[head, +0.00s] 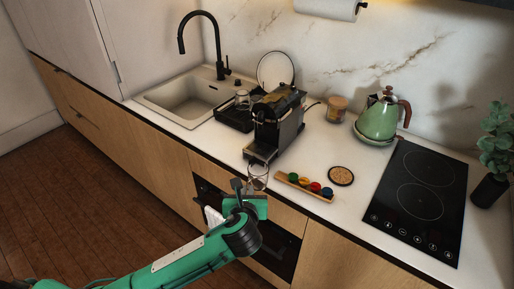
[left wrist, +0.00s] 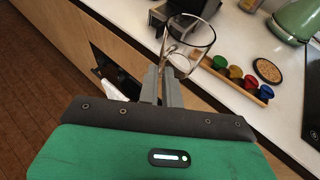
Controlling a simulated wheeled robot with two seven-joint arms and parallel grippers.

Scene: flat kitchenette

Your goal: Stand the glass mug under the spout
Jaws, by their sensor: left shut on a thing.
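The clear glass mug (head: 258,176) is in front of the coffee machine at the counter's front edge. In the left wrist view the mug (left wrist: 198,40) stands beyond my fingertips, and its handle is between them. My left gripper (head: 240,188) is shut on the mug's handle. The black coffee machine (head: 277,122) stands on the counter just behind the mug, with its drip tray towards the front edge. Its spout is hard to make out in the head view. In the left wrist view only the machine's base (left wrist: 180,12) shows. My right gripper is not in view.
A wooden holder with coloured capsules (head: 304,186) lies right of the mug, with a round coaster (head: 340,176) beside it. A green kettle (head: 378,118) and black hob (head: 418,195) are further right. A black dish rack (head: 236,117) and sink (head: 188,95) are left of the machine.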

